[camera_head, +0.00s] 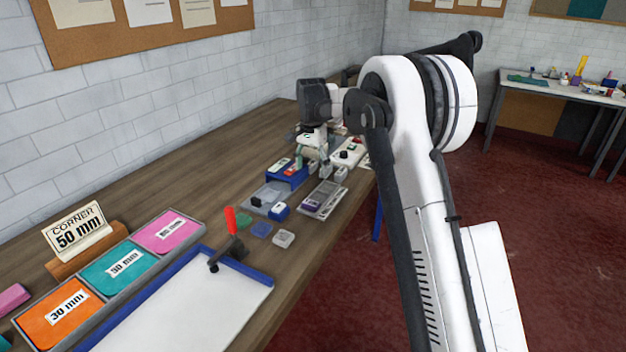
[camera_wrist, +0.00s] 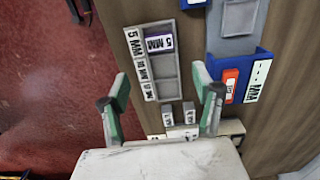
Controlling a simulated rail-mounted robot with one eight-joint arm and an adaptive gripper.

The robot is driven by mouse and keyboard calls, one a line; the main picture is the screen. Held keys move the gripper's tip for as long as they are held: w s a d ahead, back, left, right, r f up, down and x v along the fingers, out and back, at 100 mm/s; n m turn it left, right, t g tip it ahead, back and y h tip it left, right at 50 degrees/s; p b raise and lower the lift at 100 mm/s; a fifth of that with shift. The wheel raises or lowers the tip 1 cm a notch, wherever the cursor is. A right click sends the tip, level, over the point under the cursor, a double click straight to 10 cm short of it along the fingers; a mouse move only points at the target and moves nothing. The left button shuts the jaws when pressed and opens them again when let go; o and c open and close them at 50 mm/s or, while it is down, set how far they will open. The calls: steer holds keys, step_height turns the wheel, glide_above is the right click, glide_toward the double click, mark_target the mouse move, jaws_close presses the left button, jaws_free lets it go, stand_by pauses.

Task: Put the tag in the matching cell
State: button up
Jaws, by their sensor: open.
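My gripper (camera_wrist: 162,78) is open and empty, its two green-padded fingers spread wide in the wrist view. In the head view my gripper (camera_head: 311,165) hangs over the bench beside the blue holder. A grey tray (camera_wrist: 171,91) lies beyond the fingertips, with a column of cells and labels along its left side. A purple-edged tag (camera_wrist: 160,43) reading 5 MM lies in its far cell, beside the 5 MM label. The other cells look empty. A blue holder (camera_wrist: 216,66) to the right bears an orange tag (camera_wrist: 229,84) and a white tag (camera_wrist: 257,80) with partly unreadable print.
Two small grey blocks (camera_wrist: 178,116) with labels stand between the fingers. In the head view, the tray (camera_head: 334,207) is near the bench's front edge. Orange, teal (camera_head: 118,267) and pink panels and a white board lie at the left. A red-handled tool (camera_head: 231,221) stands nearby.

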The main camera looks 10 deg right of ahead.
steer(key=s+r+n+t, duration=0.2)
steer(key=s+r, duration=0.6)
steer(key=s, duration=0.3)
steer(key=s+r+n+t, duration=0.1)
steer(key=s+r+n, duration=0.1)
steer(key=s+r, duration=0.7)
steer(key=s+f+n+t, duration=0.2)
steer(key=s+f, duration=0.2)
steer(key=s, duration=0.9)
steer(key=s+f+n+t, duration=0.2)
steer(key=s+f, duration=0.2)
steer(key=s, duration=1)
steer(key=shift+s+f, duration=0.25)
steer(key=shift+f, duration=0.15)
steer(key=shift+f+b, duration=0.95)
